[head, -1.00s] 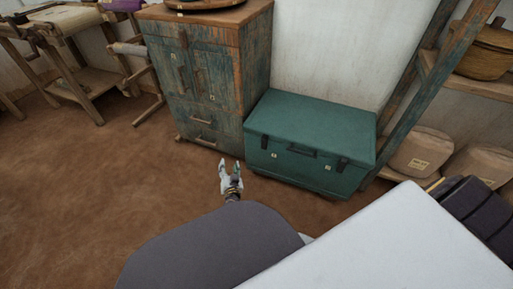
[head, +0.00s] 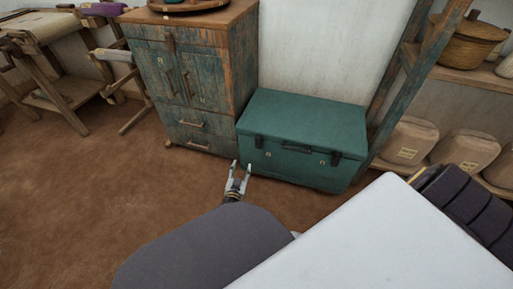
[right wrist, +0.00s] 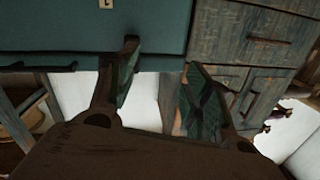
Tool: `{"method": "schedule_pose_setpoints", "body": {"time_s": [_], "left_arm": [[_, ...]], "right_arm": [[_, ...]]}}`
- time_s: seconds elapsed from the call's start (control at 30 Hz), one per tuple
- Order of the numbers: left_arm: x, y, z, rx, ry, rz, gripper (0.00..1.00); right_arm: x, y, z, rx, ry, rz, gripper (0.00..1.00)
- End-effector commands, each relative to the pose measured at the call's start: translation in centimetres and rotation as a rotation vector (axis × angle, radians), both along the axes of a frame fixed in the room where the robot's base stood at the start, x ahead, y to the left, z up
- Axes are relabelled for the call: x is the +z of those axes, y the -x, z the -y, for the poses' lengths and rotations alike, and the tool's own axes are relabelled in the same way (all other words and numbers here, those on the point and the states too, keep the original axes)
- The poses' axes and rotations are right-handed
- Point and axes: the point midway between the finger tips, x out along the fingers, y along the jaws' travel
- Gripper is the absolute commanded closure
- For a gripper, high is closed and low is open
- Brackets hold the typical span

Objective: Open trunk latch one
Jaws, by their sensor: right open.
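The green trunk (head: 300,115) stands closed against the wall, with a dark handle (head: 297,149) mid-front. Its left latch (head: 258,141) has a small label (head: 268,155) below it, which looks like a 1 in the right wrist view (right wrist: 105,3). The right latch (head: 336,158) also looks shut. My right gripper (head: 241,174) is open and empty, by the trunk's lower left front corner in the head view. In the right wrist view its spread fingers (right wrist: 160,78) point toward the trunk front (right wrist: 70,25); contact cannot be told. My left gripper is not in view.
A worn blue-brown cabinet (head: 195,85) stands close to the trunk's left. A wooden shelf frame (head: 405,75) with sacks (head: 410,140) stands to its right. Wooden loom frames (head: 60,75) are at the far left. The brown floor (head: 90,200) before the cabinet is clear.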

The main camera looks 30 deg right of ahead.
Motion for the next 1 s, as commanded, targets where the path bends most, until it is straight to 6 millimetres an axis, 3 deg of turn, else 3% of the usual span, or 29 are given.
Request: {"method": "schedule_pose_setpoints", "body": {"time_s": [0.3,1.0], "left_arm": [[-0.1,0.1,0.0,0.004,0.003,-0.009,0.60],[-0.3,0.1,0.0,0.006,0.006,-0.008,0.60]], "right_arm": [[1.3,2.4,2.4,-0.147,0.161,-0.077,0.50],[1.3,1.9,2.8,-0.142,0.192,-0.107,0.50]]}}
